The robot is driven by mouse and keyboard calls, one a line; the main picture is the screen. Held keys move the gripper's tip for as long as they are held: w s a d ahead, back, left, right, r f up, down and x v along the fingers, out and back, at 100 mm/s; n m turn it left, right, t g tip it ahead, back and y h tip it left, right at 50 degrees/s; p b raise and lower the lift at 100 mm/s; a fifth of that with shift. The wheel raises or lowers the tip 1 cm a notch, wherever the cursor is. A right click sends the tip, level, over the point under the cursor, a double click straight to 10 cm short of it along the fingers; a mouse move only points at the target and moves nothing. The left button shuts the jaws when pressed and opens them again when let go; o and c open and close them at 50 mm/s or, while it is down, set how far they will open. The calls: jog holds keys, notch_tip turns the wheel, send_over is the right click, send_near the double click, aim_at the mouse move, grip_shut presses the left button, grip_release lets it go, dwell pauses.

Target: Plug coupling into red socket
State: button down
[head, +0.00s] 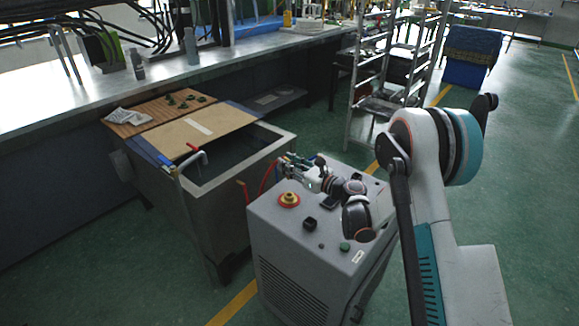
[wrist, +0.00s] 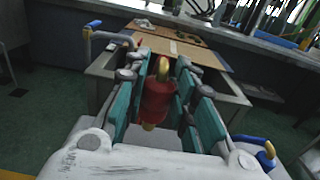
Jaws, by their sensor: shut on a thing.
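The coupling (wrist: 157,103) is a red cylinder with brass ends. In the wrist view it sits between the teal finger pads of my gripper (wrist: 160,92), which is shut on it. In the head view my gripper (head: 288,166) is above the far edge of the grey machine, and I cannot make out the coupling clearly there. The red socket (head: 289,200), a red ring with a yellow middle, is on the machine's top, nearer the camera than my gripper. The coupling is apart from it. The socket is not clearly visible in the wrist view.
The grey machine (head: 290,240) also bears a black square fitting (head: 310,224) and a green knob (head: 345,247). A red hose (head: 267,176) curves at its far left edge. A metal tank (head: 205,215) with a tap stands to the left. A shelf rack stands behind.

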jog(key=shift+s+d+b, duration=0.1)
jog(key=shift+d+b, duration=0.05)
jog(key=shift+b, duration=0.2)
jog(key=shift+f+b, duration=1.1)
jog(key=shift+f, duration=1.75)
jog(key=shift+f, duration=1.8)
jog(key=c, duration=1.2)
grip_release()
jog(key=shift+c, duration=0.2)
jog(key=v, duration=0.7)
jog(key=shift+s+d, duration=0.15)
jog(key=shift+d, duration=0.05)
